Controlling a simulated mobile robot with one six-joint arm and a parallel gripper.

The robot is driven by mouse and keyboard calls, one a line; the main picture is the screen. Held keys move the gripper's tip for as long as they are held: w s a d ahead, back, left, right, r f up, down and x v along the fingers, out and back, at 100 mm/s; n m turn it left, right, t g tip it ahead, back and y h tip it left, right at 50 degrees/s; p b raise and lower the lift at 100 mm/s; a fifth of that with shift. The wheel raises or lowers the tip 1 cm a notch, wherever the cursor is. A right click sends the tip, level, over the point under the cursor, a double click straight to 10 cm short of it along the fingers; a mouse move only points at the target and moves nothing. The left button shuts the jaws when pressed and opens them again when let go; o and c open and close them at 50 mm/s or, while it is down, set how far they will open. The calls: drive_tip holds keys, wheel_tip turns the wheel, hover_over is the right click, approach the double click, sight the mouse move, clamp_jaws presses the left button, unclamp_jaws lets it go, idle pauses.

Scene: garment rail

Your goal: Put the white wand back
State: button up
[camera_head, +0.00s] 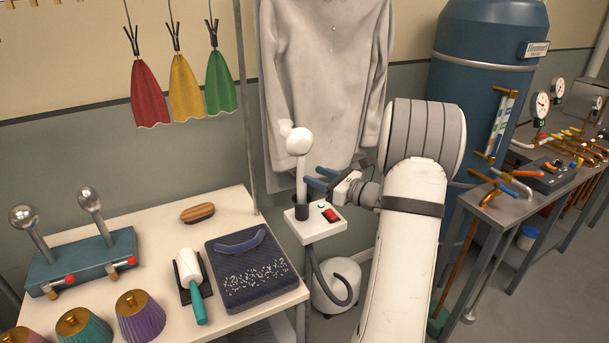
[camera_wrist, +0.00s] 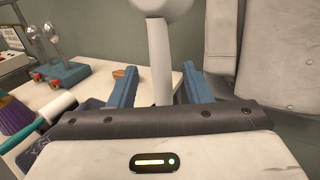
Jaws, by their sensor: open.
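The white wand (camera_head: 300,165) stands upright with its lower end in a dark cup on a white holder box (camera_head: 317,227). The box has a red switch and a green light. My gripper (camera_head: 312,178) is open, with its blue fingers pointing at the wand's handle from the right. In the wrist view the wand (camera_wrist: 160,60) rises between the two spread fingers (camera_wrist: 157,88), slightly beyond them. I cannot tell whether either finger touches it. The wand's base is hidden there behind my gripper.
A pale coat (camera_head: 325,60) hangs behind the wand. The table (camera_head: 160,225) at left holds a lint roller (camera_head: 190,275), a brush (camera_head: 198,212), a dark folded cloth (camera_head: 250,285) and a teal stand with ball-topped posts (camera_head: 85,262). A blue tank (camera_head: 485,90) stands at right.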

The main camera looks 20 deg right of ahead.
drive_tip(key=v, duration=0.5)
drive_tip(key=s+a+n+g, duration=0.4)
drive_tip(key=a+n, duration=0.1)
drive_tip(key=a, duration=0.3)
drive_tip(key=s+a+n+g+y, duration=0.1)
drive_tip(key=s+a+n+g, duration=0.25)
drive_tip(key=a, duration=0.35)
drive_tip(key=s+a+n+g, duration=0.4)
drive_tip(key=a+n, duration=0.2)
drive_tip(key=a, duration=0.2)
drive_tip(key=s+n+g+h, duration=0.1)
drive_tip(key=s+n+h, duration=0.8)
drive_tip(key=s+n, duration=0.5)
drive_tip(key=shift+s+a+n+h+b, duration=0.15)
drive_tip(key=shift+a+n+h+b, duration=0.3)
drive_tip(key=shift+n, duration=0.4)
